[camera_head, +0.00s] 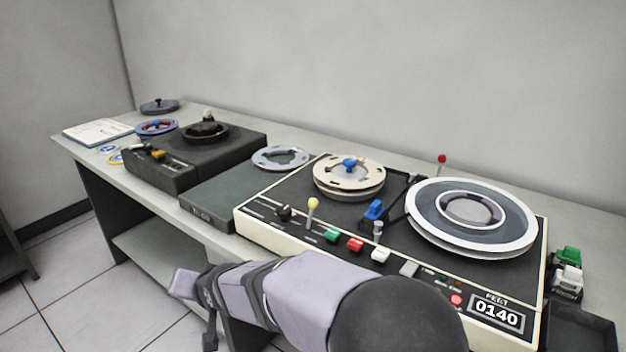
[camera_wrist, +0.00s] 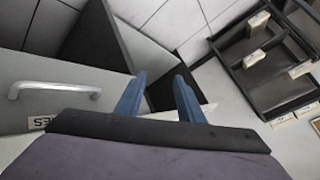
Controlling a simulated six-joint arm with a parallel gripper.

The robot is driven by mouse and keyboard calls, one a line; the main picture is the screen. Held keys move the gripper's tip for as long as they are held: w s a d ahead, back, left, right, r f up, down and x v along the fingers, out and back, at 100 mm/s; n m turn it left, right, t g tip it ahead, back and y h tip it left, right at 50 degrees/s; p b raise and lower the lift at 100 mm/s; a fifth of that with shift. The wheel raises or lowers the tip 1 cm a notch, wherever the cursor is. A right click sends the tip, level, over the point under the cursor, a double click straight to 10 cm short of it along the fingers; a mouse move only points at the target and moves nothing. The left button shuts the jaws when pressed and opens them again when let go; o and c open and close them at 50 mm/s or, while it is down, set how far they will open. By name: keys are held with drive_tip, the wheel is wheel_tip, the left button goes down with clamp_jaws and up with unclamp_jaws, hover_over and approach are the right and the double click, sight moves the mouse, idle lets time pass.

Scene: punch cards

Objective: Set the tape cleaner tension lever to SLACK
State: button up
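The tape cleaner (camera_head: 280,228) is a cream-edged machine with a dark top, on the bench. It carries a cream reel (camera_head: 348,184), a large grey and white reel (camera_head: 472,207) and a counter (camera_head: 496,314) reading 0140. Its levers include a yellow-knobbed lever (camera_head: 313,205), a red-knobbed lever (camera_head: 441,159) and a small black lever (camera_head: 284,212). I cannot tell which is the tension lever; no SLACK marking is readable. My gripper (camera_wrist: 160,100) is open and empty, with two blue fingers apart. In the head view my arm crosses in front of the cleaner, hiding part of its front.
A dark tape unit (camera_head: 190,155) and a grey-green box (camera_head: 235,190) stand left of the cleaner. Green and white blocks (camera_head: 567,270) sit at its right. The wrist view shows a drawer handle (camera_wrist: 55,87), tiled floor and a dark rack (camera_wrist: 265,80).

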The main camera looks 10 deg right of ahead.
drive_tip(key=w+r+p, duration=0.3)
drive_tip(key=r+p, duration=0.4)
drive_tip(key=r, duration=0.1)
wheel_tip(320, 180, up, 16)
drive_tip(key=r+m+g+h+p, duration=0.1)
drive_tip(key=g+h+p, duration=0.55)
drive_tip(key=p, duration=2.15)
hover_over(313, 202)
drive_tip(key=w, duration=0.1)
drive_tip(key=shift+d+f+g+y, duration=0.1)
drive_tip(key=shift+f+g+y, duration=0.15)
drive_tip(key=shift+g+y, duration=0.5)
drive_tip(key=shift+s+d+f+y, duration=0.15)
drive_tip(key=shift+s+d+y, duration=0.1)
drive_tip(key=shift+d+y, duration=0.05)
drive_tip(key=shift+w+a+f+p, duration=0.15)
drive_tip(key=shift+f+p, duration=0.6)
drive_tip(key=shift+f, duration=1.05)
drive_tip(key=shift+s+a+f+p, duration=0.15)
drive_tip(key=shift+f+p, duration=0.6)
drive_tip(key=shift+f, duration=1.05)
drive_tip(key=shift+w, duration=0.1)
clamp_jaws()
